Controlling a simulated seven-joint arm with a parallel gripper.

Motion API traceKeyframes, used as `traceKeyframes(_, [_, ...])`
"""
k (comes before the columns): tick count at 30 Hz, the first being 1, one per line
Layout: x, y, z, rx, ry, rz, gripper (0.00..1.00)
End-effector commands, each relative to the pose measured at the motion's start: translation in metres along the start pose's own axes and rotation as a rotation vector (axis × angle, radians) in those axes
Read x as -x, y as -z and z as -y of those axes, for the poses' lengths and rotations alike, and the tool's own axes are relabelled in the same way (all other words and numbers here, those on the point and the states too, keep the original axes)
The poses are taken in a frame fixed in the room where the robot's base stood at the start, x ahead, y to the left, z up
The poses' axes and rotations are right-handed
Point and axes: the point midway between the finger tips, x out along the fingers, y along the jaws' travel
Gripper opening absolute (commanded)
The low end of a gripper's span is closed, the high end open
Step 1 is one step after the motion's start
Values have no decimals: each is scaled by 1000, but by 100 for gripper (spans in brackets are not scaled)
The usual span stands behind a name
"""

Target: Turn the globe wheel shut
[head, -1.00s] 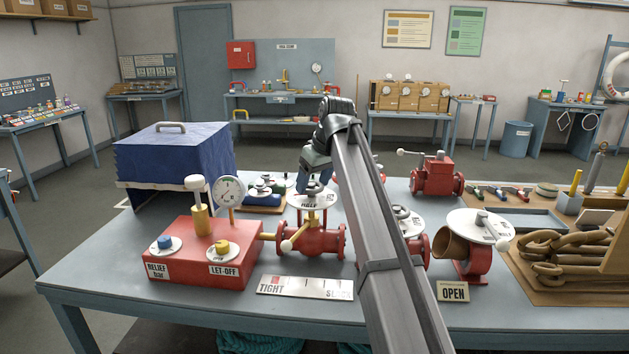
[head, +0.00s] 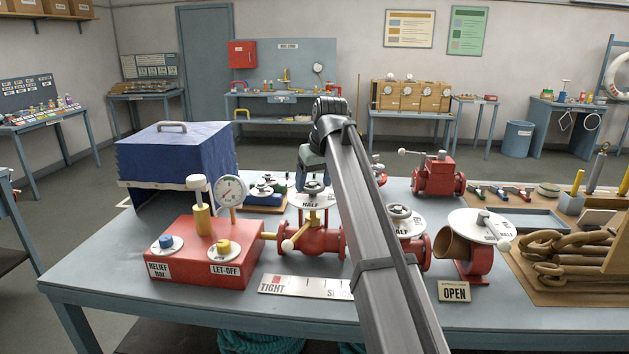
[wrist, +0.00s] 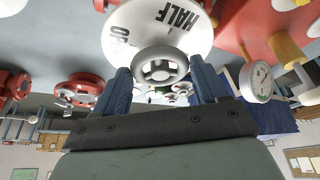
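A red valve (head: 318,242) stands at the middle of the bench, with a round white plate marked HALF (head: 322,201) on top. A small grey handwheel (head: 313,187) sits above the plate; the wrist view shows it too (wrist: 160,69). My gripper (head: 312,178) points down over this wheel. In the wrist view my gripper's blue fingers (wrist: 160,84) stand apart, one on each side of the wheel, with a visible gap to its rim. They do not appear to touch it. My arm hides part of the valve's right side.
A second wheeled valve (head: 402,213) is partly hidden behind my arm. A red box (head: 192,262) with gauge (head: 231,190) stands close on the left. A TIGHT scale strip (head: 300,286) lies in front; a white-plated red fitting (head: 473,262) stands right.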

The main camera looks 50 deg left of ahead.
Motion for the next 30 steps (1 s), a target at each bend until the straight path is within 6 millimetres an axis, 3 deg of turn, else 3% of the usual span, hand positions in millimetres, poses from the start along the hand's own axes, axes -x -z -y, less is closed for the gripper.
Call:
traceKeyframes(7, [0,0,0,1,0,0,96])
traceKeyframes(17, [4,0,0,2,0,0,96])
traceKeyframes(23, [29,0,0,2,0,-1,96])
traceKeyframes(30, [77,1,-1,2,0,-2,96])
